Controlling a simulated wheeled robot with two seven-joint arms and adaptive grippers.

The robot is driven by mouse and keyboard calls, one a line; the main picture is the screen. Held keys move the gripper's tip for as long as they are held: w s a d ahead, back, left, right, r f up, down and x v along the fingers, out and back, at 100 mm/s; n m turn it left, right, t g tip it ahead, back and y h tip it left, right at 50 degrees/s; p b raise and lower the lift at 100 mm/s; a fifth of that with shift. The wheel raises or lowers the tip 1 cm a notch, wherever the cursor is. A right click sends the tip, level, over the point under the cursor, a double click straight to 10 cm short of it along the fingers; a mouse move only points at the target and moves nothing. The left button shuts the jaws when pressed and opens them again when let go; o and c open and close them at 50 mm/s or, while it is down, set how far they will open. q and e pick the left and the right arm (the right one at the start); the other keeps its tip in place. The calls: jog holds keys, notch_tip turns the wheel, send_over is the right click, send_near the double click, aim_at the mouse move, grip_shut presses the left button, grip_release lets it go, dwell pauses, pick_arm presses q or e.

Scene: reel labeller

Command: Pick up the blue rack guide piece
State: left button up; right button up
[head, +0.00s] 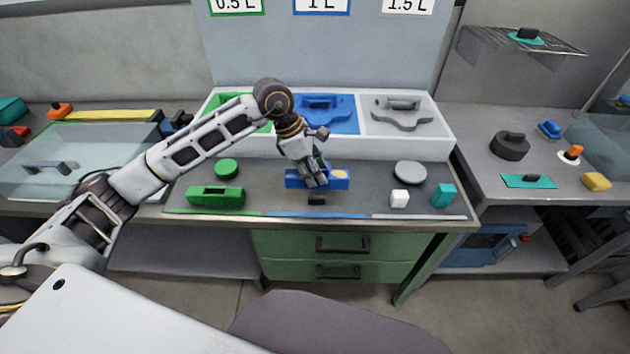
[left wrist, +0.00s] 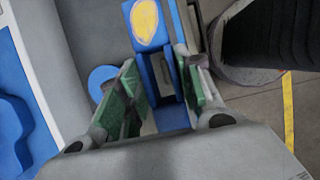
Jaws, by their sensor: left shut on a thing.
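The blue rack guide piece (head: 341,181) is a block with a yellow oval patch, near the middle of the bench. My left gripper (head: 315,181) comes down over it from above and hides part of it. In the left wrist view the blue piece (left wrist: 171,112) stands between the green finger pads of the left gripper (left wrist: 158,88), with its yellow oval beyond the fingertips. The left gripper is shut on it. I cannot tell whether the piece still touches the bench. My right gripper is not in view.
A green piece (head: 215,196) and green disc (head: 227,168) lie to the left. A grey disc (head: 410,172), white cube (head: 399,199) and teal block (head: 444,195) lie to the right. Behind stands a rack with green, blue and grey bays (head: 335,147). A blue round part (left wrist: 101,79) lies beside the gripper.

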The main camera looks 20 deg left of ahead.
pick_arm(q)
jog(key=shift+r, duration=0.9)
jog(key=shift+r, duration=0.1)
